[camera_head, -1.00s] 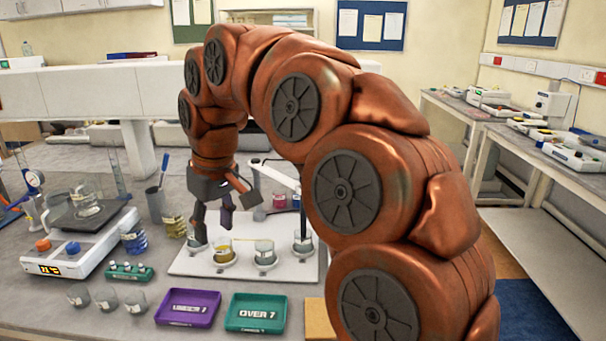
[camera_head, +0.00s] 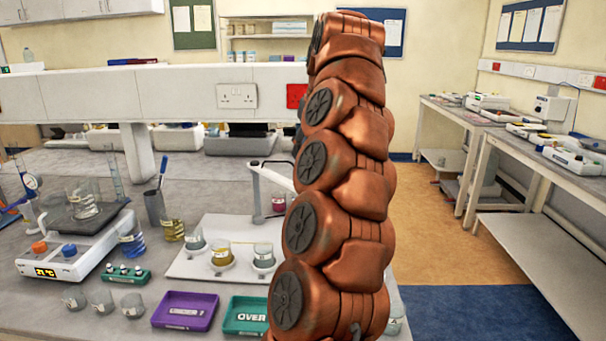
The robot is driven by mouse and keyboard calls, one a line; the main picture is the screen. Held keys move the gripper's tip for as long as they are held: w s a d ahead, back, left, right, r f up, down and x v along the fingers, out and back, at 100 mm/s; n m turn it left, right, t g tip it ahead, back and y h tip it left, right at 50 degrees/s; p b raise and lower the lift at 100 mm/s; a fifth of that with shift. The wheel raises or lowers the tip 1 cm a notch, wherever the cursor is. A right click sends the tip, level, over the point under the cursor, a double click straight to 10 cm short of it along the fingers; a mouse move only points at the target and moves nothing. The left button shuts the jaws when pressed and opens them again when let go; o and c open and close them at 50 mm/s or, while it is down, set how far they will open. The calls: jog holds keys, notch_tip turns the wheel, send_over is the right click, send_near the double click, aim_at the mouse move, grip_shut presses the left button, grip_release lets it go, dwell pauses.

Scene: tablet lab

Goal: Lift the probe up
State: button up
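A white jointed stand arm (camera_head: 272,174) rises from the white board (camera_head: 190,268) on the bench and reaches right, where its end passes behind my arm. I cannot make out the probe; the area at the end of the stand arm is hidden. Small beakers stand on the board: a greenish one (camera_head: 194,239), a yellow one (camera_head: 222,254) and a dark greenish one (camera_head: 263,255). My copper arm stands nearly upright in front of the board's right side. My gripper does not show, so I cannot see whether it holds anything.
A purple tray (camera_head: 184,325) and a green tray (camera_head: 230,326) lie at the bench front. A hotplate (camera_head: 65,258) with a beaker stands at left. Empty beakers (camera_head: 103,299) and a green vial rack (camera_head: 125,275) are between. The floor at right is clear.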

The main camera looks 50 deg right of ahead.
jog(key=shift+x, duration=3.9)
jog(key=shift+d, duration=0.15)
grip_shut()
